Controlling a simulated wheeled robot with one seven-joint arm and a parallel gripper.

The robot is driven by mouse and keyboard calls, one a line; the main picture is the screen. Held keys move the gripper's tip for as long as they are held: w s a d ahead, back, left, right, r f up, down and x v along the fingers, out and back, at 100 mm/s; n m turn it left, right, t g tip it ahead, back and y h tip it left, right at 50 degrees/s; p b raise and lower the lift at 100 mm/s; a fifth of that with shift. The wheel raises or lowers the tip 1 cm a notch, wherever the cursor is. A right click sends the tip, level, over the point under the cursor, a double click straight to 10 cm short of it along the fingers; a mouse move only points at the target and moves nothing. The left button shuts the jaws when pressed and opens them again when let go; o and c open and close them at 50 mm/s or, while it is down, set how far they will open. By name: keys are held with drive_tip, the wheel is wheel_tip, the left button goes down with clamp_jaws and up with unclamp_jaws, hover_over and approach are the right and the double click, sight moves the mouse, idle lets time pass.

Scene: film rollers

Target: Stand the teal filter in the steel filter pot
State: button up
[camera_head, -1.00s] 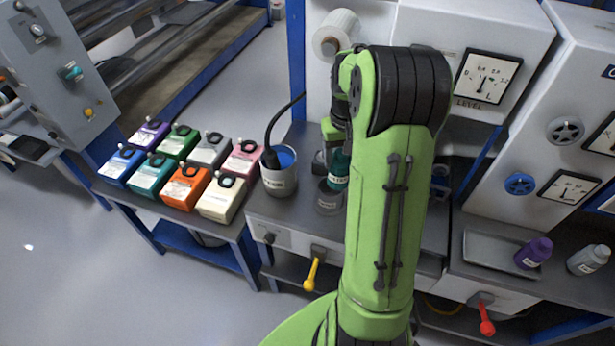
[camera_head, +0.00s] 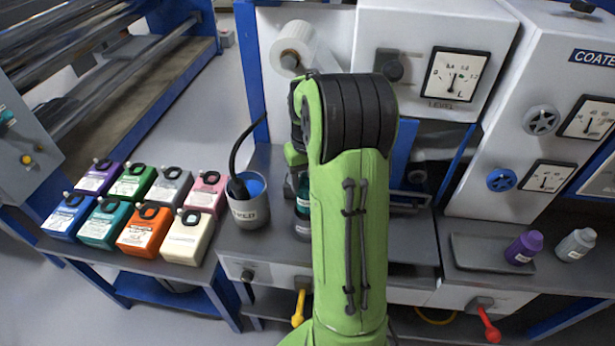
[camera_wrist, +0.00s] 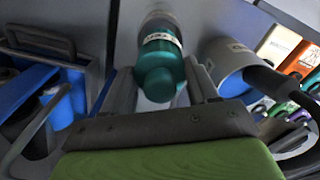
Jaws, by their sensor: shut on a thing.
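The teal filter (camera_head: 303,190) shows in the head view as a narrow strip beside my green arm. In the wrist view the teal filter (camera_wrist: 160,72) has a pale label band and a rounded near end. My gripper (camera_wrist: 162,84) is shut on it, one finger on each side. The grey steel filter pot (camera_head: 302,230) stands on the bench directly below the filter, partly hidden by my arm. The filter's lower end meets the pot's rim in the picture; I cannot tell how deep it sits.
A larger grey pot with blue inside and a black hose (camera_head: 249,212) stands close left. Several coloured boxes (camera_head: 150,230) fill the left table. A white roll (camera_head: 297,45) is above.

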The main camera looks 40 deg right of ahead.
sight(307, 205)
drive_tip(key=shift+f+b, duration=2.9)
drive_tip(key=shift+f, duration=1.3)
drive_tip(key=shift+s+f, duration=0.1)
drive_tip(key=shift+f, duration=0.3)
drive_tip(key=o, duration=1.1)
drive_tip(key=shift+c, duration=0.2)
drive_tip(key=shift+f, duration=0.1)
drive_tip(key=shift+a, duration=0.2)
drive_tip(key=r+p, duration=0.1)
drive_tip(key=r, duration=0.4)
drive_tip(key=r+p, duration=0.1)
drive_tip(key=r, duration=0.5)
drive_tip(key=r+p, duration=0.2)
drive_tip(key=r, duration=0.3)
drive_tip(key=shift+s+d+r, duration=0.15)
drive_tip(key=shift+d, duration=0.25)
